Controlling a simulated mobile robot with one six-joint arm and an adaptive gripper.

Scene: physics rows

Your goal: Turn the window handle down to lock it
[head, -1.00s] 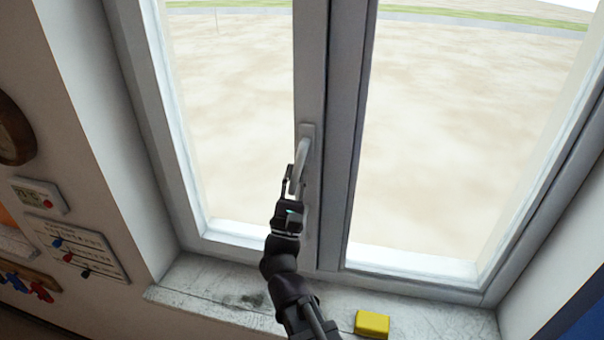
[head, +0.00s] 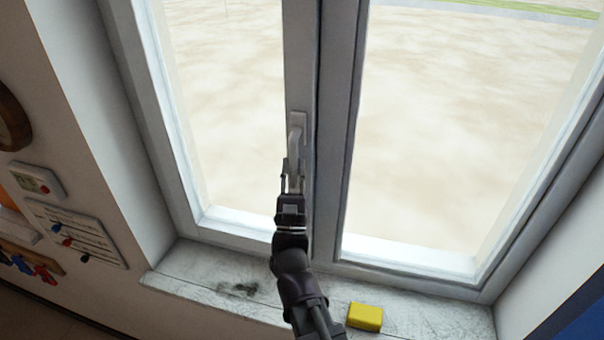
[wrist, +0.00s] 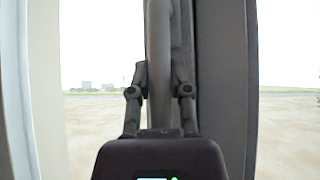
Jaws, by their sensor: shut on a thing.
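The window handle (head: 296,139) is a light grey lever on the middle frame of the window. It points down from its mount, nearly in line with the upright frame. My gripper (head: 291,178) is shut on the lower part of the lever, with a finger on each side. In the wrist view the handle (wrist: 160,45) runs upright between the two fingers of my gripper (wrist: 160,82). The handle's lower tip is partly hidden by my gripper.
A yellow block (head: 365,317) lies on the worn white window sill (head: 210,285), right of my arm. A thermostat-like box (head: 36,180) and a board with coloured pegs (head: 75,234) are on the left wall. Both window panes are closed.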

